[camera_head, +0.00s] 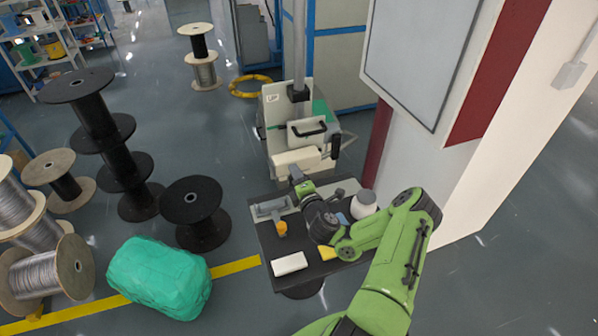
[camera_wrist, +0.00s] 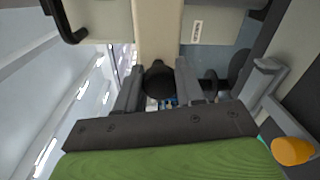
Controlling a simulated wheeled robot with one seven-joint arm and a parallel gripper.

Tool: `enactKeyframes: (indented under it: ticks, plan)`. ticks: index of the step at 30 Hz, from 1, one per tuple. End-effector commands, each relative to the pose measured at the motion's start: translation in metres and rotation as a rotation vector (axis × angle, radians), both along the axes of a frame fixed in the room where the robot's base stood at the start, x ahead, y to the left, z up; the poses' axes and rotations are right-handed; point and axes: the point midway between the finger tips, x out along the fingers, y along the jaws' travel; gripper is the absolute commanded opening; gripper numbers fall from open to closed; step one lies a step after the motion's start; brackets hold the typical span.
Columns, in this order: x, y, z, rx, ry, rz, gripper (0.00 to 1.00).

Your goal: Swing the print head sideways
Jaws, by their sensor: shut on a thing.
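The print head (camera_head: 297,158) is a cream block on the pale machine behind the small dark table. In the wrist view its cream arm (camera_wrist: 155,35) runs down to a black knob (camera_wrist: 158,80). My gripper (camera_head: 295,175) reaches over the table to the print head's near side. In the wrist view the two grey fingers of my gripper (camera_wrist: 157,88) stand on either side of the black knob, shut on it. The exact contact is partly hidden by the fingers. A black handle (camera_head: 335,146) sticks out at the print head's right.
The dark table (camera_head: 262,236) holds an orange-capped bottle (camera_head: 281,228), a white block (camera_head: 290,264) and a white round container (camera_head: 363,204). A pale wall with a panel (camera_head: 420,60) stands close on the right. Black spools (camera_head: 194,205) and a green wrapped bundle (camera_head: 158,280) are left.

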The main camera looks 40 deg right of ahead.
Motion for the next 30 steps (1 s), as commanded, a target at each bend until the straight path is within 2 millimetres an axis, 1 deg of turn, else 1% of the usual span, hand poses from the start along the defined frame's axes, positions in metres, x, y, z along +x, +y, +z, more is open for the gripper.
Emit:
enactKeyframes:
  ticks: [1, 15, 16, 20, 21, 30]
  plan:
    - [0.0001, -0.0015, 0.0038, 0.006, -0.006, -0.005, 0.00]
    - [0.0002, -0.0016, 0.0030, 0.016, -0.011, -0.005, 0.00]
    - [0.0002, -0.0016, 0.0030, 0.016, -0.011, -0.005, 0.40]
    - [0.0002, -0.0012, 0.0026, 0.017, -0.010, -0.004, 0.60]
    - [0.0001, -0.0010, 0.0024, 0.017, -0.010, -0.003, 0.63]
    - [-0.0003, 0.0005, 0.0019, 0.018, -0.007, -0.001, 0.63]
